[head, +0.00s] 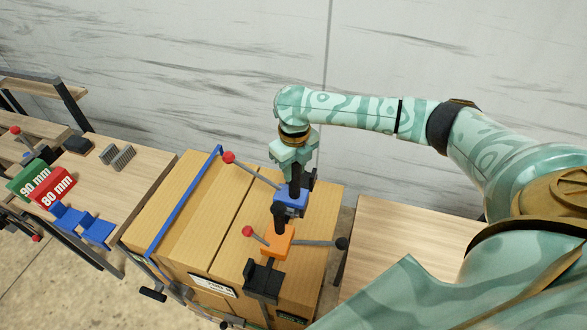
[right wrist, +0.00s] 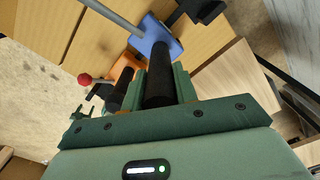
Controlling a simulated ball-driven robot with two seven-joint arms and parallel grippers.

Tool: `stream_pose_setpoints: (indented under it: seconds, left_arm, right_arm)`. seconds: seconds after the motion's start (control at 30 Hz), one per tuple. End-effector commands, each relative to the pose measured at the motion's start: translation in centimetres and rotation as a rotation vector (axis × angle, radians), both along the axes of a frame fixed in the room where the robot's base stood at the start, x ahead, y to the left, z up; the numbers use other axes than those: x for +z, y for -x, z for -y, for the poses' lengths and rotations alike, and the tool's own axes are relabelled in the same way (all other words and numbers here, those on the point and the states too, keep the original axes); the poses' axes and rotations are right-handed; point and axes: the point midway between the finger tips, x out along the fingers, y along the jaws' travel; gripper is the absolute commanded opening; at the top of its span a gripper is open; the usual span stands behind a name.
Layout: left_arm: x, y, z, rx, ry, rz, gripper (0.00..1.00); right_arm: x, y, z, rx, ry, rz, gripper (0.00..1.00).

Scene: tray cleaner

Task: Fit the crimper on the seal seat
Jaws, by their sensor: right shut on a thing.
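A blue tool (head: 291,203) with a black upright handle and a lever ending in a red ball (head: 228,157) is over the wooden-coloured box top. My right gripper (head: 294,165) is shut on its black handle, which also shows in the right wrist view (right wrist: 158,85). An orange tool (head: 274,241) with its own black handle, red-ball lever and black foot (head: 263,282) is close in front, on or just over the box; it also shows in the right wrist view (right wrist: 127,68). No label tells which is the crimper. I cannot make out the seal seat. My left gripper is not in view.
A blue strap (head: 185,198) crosses the left part of the box (head: 165,215). The left table carries a green 90 mm block (head: 28,178), a red 80 mm block (head: 52,188) and blue cradles (head: 82,224). A bare wooden table (head: 405,235) is at right.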

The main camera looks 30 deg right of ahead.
Motion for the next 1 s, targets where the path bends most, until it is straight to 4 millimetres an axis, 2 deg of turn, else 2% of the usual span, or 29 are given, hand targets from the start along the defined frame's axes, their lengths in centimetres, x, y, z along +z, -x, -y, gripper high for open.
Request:
stream_pose_setpoints:
  seconds: [0.03,0.13,0.43,0.47,0.53,0.57,0.87,1.0]
  left_arm:
    - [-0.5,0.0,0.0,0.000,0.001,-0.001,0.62]
    - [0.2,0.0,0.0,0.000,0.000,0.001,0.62]
    - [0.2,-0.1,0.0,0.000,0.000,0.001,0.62]
    - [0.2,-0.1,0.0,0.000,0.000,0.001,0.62]
    - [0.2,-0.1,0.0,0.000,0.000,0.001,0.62]
    - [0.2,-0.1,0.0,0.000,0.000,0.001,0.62]
    - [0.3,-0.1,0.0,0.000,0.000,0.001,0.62]
    - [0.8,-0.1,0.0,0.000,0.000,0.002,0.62]
  right_arm:
    - [-0.2,-0.1,0.0,0.001,0.000,0.003,0.00]
    - [-0.3,-0.1,0.0,-0.001,-0.002,0.001,0.00]
    - [-0.6,-0.1,0.0,0.000,-0.001,0.003,0.00]
    - [-0.6,-0.1,0.0,0.000,-0.001,0.002,0.32]
    - [-0.6,-0.1,-0.1,0.000,-0.001,0.002,0.51]
    - [-0.6,-0.1,-0.1,0.000,-0.001,0.002,0.54]
    - [-0.5,0.0,0.0,0.000,-0.001,-0.001,0.54]
    - [1.3,0.0,0.0,0.000,0.000,0.002,0.54]
